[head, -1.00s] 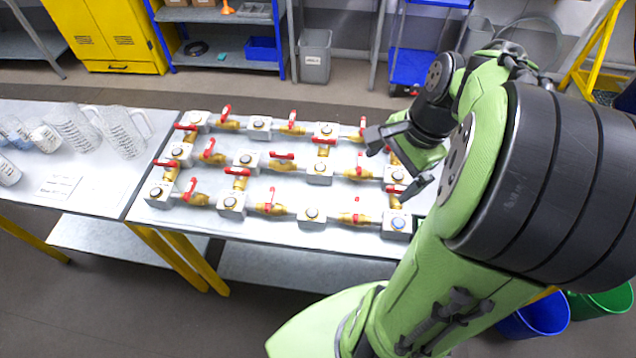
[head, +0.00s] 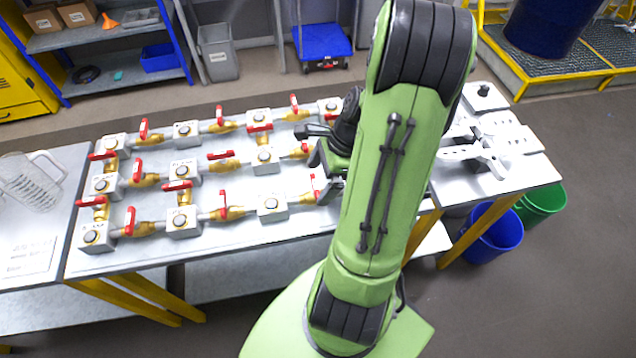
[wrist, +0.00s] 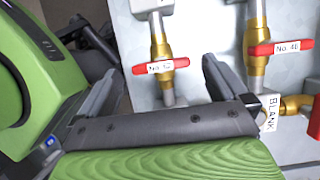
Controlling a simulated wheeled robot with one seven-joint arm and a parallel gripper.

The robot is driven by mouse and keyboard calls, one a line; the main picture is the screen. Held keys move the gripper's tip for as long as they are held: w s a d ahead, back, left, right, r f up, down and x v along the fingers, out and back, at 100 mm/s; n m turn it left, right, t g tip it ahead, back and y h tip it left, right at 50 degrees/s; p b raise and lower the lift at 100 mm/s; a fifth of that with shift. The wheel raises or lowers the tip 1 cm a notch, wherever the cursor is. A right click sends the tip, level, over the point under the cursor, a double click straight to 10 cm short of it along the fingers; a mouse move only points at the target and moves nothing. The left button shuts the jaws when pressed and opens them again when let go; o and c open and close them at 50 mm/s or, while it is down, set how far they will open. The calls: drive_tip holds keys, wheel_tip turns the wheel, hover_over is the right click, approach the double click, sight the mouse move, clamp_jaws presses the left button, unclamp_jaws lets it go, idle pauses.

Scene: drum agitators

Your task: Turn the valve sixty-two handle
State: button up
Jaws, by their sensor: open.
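In the wrist view, a red valve handle (wrist: 179,63) with a white label that appears to read "No 62" sits on a brass valve (wrist: 159,42). The handle lies crosswise to its pipe. My gripper (wrist: 164,70) is open, its two dark fingers spread to the left and right of this handle; whether they touch it I cannot tell. In the head view my gripper (head: 325,160) is low over the right part of the valve rig, partly hidden by my arm. I cannot tell there which valve is sixty-two; the labels are too small.
A second red handle (wrist: 263,49), labelled about "No. 40", is close on the right, with a block marked BLANK (wrist: 269,112) below. Several similar brass valves and grey blocks (head: 184,221) fill the table (head: 140,259). Grey parts (head: 490,150) lie on the right.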

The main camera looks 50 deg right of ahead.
drive_tip(key=shift+x, duration=0.85)
drive_tip(key=shift+r, duration=0.1)
drive_tip(key=shift+c, duration=0.5)
drive_tip(key=c, duration=0.9)
